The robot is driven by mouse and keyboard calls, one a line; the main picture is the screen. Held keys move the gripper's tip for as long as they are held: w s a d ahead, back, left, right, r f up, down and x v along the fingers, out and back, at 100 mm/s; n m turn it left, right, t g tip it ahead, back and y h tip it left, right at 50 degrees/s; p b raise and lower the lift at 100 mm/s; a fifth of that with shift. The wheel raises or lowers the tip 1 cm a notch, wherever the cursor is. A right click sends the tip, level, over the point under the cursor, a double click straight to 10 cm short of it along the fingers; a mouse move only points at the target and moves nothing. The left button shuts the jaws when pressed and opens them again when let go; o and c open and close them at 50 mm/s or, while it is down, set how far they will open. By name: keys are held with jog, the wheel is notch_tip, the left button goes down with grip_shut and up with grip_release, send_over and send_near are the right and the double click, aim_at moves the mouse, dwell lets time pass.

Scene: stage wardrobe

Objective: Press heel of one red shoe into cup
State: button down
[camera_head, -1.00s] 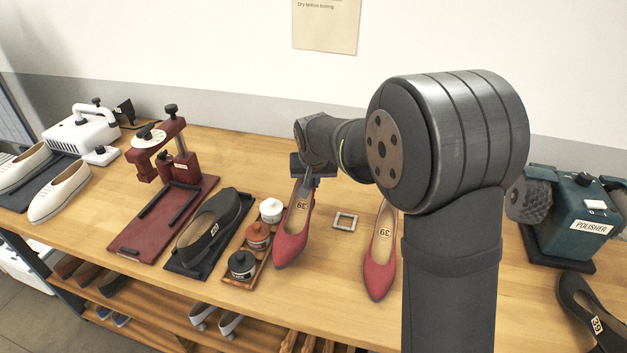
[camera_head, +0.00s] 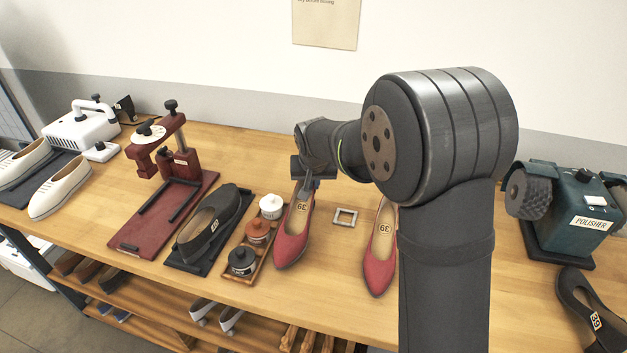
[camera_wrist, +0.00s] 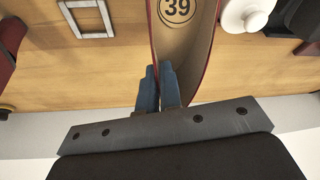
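Two red shoes marked 39 lie on the wooden bench, toes toward the front: the left red shoe (camera_head: 293,243) and the right red shoe (camera_head: 379,262). My gripper (camera_head: 309,183) is at the heel of the left one. In the wrist view, my gripper's blue-grey fingers (camera_wrist: 160,85) are close together, one inside the heel of the left red shoe (camera_wrist: 185,50) and one outside, with its wall between them. The maroon clamp stand (camera_head: 170,160) is at the left, with a baseplate in front. I cannot tell which part is the cup.
A small metal frame (camera_head: 345,217) lies between the red shoes. A rack of polish jars (camera_head: 257,232) and a black shoe (camera_head: 208,225) stand left of them. A teal polisher (camera_head: 570,220) is at the right. Bare bench lies behind the jars.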

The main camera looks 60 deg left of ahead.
jog(key=shift+f, duration=0.65)
jog(key=c, duration=1.5)
grip_release()
jog(key=shift+c, duration=0.2)
jog(key=v, duration=1.7)
jog(key=shift+d, duration=0.2)
jog(key=shift+s+r, duration=0.1)
jog(key=x, duration=1.7)
jog(key=shift+a, duration=0.2)
jog(key=shift+r, duration=0.1)
